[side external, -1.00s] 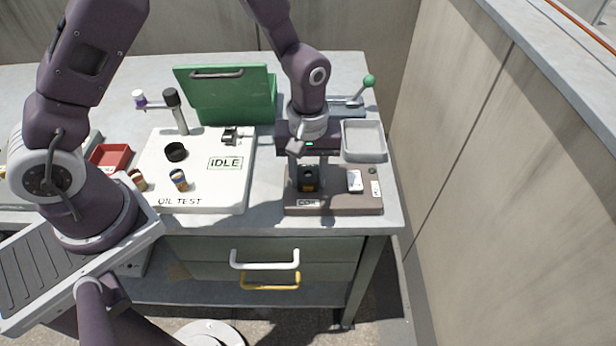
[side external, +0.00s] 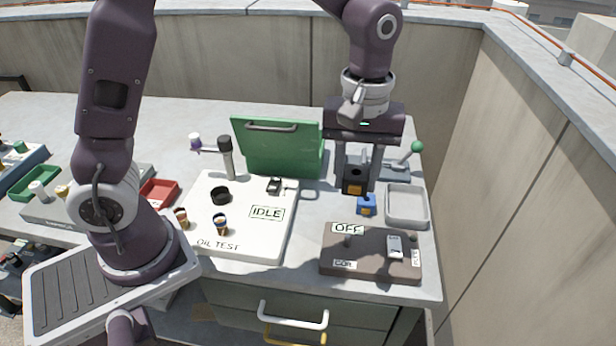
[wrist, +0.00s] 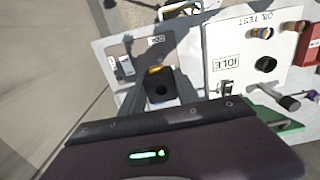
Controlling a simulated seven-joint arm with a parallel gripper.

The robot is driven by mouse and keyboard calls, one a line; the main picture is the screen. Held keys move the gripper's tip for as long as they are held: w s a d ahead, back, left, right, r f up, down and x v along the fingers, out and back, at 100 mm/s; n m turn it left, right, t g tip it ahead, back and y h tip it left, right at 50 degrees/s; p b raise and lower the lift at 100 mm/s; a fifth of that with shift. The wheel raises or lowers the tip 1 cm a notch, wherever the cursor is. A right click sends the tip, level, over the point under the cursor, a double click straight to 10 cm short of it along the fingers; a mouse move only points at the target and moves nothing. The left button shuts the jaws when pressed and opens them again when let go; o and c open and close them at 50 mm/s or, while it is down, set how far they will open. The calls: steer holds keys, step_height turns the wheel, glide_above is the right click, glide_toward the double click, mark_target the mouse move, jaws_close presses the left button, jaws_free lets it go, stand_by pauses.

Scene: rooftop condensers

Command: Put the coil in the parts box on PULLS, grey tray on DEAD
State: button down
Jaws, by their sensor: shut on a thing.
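My gripper (side external: 356,188) is shut on the coil (side external: 354,181), a dark block with an orange part, and holds it above the bench behind the brown board. In the wrist view the coil (wrist: 159,88) shows a dark round hole. The brown board (side external: 345,268) carries an OFF sign (side external: 348,229) and a small label at its front. The grey tray (side external: 407,207) is empty, right of my gripper. A green panel with a handle (side external: 280,148) stands upright left of my gripper, like an open lid. I cannot read PULLS or DEAD anywhere.
A small blue object (side external: 367,205) shows just below my gripper. The white OIL TEST board (side external: 240,240), reading IDLE, holds several small parts and a post. A green-knobbed lever (side external: 416,147) stands behind the grey tray. Red (side external: 159,191) and green (side external: 35,183) bins lie left.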

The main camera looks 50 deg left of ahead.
mark_target(273, 167)
step_height(273, 167, up, 6)
steer(key=w+a+n, duration=0.4)
steer(key=w+a, duration=0.3)
steer(key=a, duration=0.6)
steer(key=a+n, duration=0.5)
steer(key=a, duration=1.6)
steer(key=f, duration=2.4)
steer(key=shift+w+d, duration=0.3)
steer(key=shift+w, duration=0.05)
steer(key=shift+f, duration=0.15)
steer(key=c, duration=0.9)
jaws_free()
